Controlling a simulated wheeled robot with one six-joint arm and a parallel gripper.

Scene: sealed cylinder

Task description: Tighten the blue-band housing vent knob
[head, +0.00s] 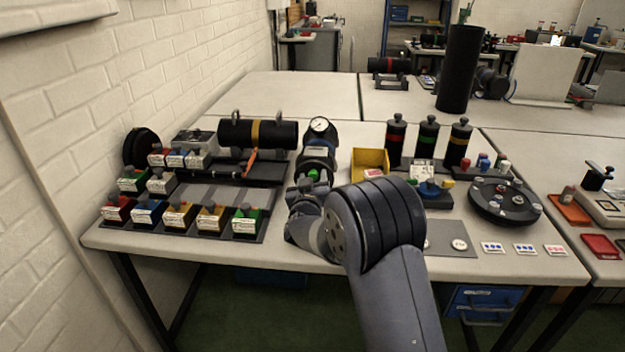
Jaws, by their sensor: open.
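My gripper (308,186) is in the middle of the table, beyond my arm's wrist, pointing away from the camera. It looks small and is partly hidden by my own wrist, and its jaws are open. Just beyond it stands a dark housing with a round white gauge (320,126) on top and a bluish tint around its upper part. A small green part (314,174) shows close to the jaws; I cannot tell whether they touch it. I cannot clearly make out a blue band or a vent knob.
A black cylinder with a yellow band (256,134) lies in a cradle at left. Labelled coloured blocks (180,215) stand in front of it. A yellow bin (370,160), banded upright cylinders (428,140) and a round black tray (505,203) are at right.

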